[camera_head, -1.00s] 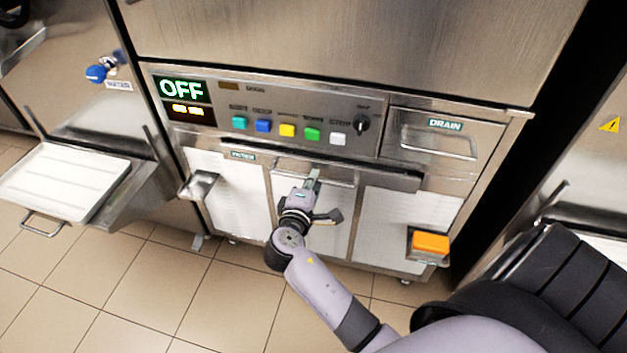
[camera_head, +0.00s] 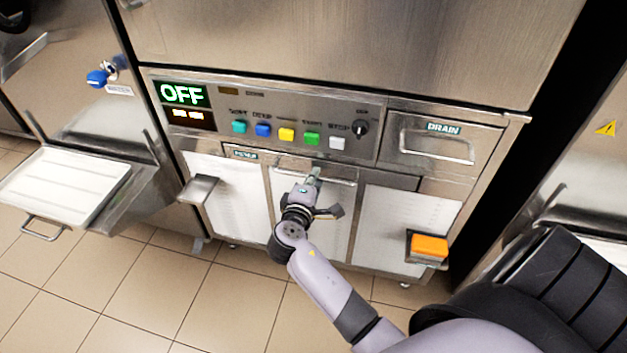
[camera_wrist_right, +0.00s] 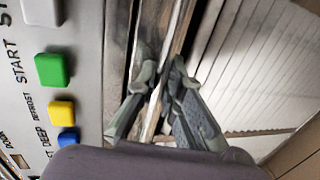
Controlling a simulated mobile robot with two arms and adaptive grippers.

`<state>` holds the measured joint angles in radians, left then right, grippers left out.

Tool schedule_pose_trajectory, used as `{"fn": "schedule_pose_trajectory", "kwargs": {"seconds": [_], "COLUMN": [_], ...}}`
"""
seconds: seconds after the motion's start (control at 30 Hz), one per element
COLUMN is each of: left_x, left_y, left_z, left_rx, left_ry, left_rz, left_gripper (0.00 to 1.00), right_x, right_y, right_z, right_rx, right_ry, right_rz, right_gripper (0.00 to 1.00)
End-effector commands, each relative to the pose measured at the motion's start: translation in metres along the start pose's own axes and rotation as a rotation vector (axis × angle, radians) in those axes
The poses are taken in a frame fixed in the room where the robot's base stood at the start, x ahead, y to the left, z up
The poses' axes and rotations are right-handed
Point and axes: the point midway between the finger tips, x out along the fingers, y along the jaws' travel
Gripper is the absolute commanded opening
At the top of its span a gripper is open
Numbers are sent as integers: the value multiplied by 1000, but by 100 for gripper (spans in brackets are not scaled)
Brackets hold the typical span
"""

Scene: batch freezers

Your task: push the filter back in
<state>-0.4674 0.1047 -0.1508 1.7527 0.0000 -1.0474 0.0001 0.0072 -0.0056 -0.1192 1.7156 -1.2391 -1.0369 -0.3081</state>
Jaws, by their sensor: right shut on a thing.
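The filter (camera_head: 388,179) is a wide, shallow metal drawer front under the button panel, with a small label at its left end and a bar handle (camera_head: 340,181). Its front now looks about level with the machine face around it; I cannot tell whether a small gap is left. My right gripper (camera_head: 314,174) is shut on the handle near its middle. In the right wrist view, the fingers (camera_wrist_right: 160,85) are on either side of the metal bar. My left gripper is out of view.
Above the filter are an OFF display (camera_head: 181,93), several coloured buttons and a black knob (camera_head: 360,128). The drain drawer (camera_head: 440,140) is at the right. White louvred panels lie below. An orange block (camera_head: 430,246) sits on a bracket at right, and a white tray (camera_head: 65,186) at left.

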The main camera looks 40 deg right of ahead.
Motion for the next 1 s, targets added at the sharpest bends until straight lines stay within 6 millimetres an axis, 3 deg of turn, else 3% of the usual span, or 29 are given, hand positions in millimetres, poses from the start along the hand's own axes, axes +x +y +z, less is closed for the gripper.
{"fn": "schedule_pose_trajectory", "kwargs": {"seconds": [0.03, 0.07, 0.17, 0.77, 1.0], "left_x": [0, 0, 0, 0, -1], "left_y": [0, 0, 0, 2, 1], "left_z": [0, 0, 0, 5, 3], "left_rx": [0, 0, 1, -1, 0], "left_ry": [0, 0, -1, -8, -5], "left_rz": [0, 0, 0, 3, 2], "left_gripper": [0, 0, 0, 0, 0], "right_x": [3, 3, 3, -1, -38], "right_y": [0, 0, 0, 1, 0], "right_z": [3, 3, 3, 1, 1], "right_rx": [-1, -1, -1, 0, 0], "right_ry": [-7, -7, -7, -1, -1], "right_rz": [2, 2, 2, 2, -1], "right_gripper": [0, 11, 17, 17, 17]}}
